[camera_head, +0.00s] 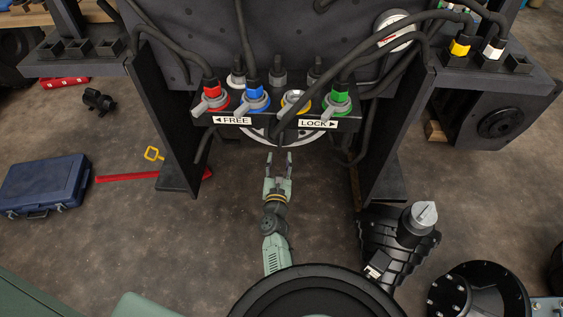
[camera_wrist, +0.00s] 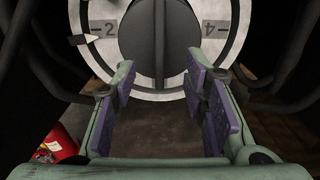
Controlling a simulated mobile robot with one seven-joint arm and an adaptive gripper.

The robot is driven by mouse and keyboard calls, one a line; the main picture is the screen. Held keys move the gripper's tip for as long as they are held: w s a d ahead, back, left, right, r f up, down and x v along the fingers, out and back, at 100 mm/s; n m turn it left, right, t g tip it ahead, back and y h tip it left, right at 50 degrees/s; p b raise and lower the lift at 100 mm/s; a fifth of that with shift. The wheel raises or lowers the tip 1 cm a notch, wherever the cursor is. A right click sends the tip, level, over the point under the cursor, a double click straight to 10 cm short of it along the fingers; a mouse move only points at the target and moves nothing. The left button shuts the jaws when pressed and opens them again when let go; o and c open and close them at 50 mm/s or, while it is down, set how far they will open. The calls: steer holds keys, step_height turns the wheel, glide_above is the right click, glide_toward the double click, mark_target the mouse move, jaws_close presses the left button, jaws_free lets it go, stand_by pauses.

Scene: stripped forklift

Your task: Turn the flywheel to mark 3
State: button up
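The flywheel (camera_wrist: 232,12) is a pale ring around a dark round hub (camera_wrist: 160,40) with a raised vertical bar across it. Mark 2 (camera_wrist: 110,28) is on its left and mark 4 (camera_wrist: 213,28) on its right; I cannot see mark 3. In the head view only the lower edge of the flywheel (camera_head: 258,137) shows under the connector shelf. My gripper (camera_head: 278,158) is open and empty below and in front of the hub, its fingers (camera_wrist: 160,78) to either side of the bar's line.
Shelf connectors with red, blue, yellow and green collars (camera_head: 338,97) stand above, with FREE (camera_head: 232,120) and LOCK (camera_head: 314,124) labels. Dark cables (camera_head: 361,60) hang around the wheel. Upright side plates (camera_head: 170,120) bound the bay.

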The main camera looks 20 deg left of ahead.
mark_target(280, 143)
steer(key=b+x, duration=0.1)
steer(key=x, duration=0.8)
steer(key=shift+b, duration=0.4)
steer(key=shift+w+r, duration=0.1)
steer(key=shift+w, duration=0.15)
steer(key=shift+a, duration=0.1)
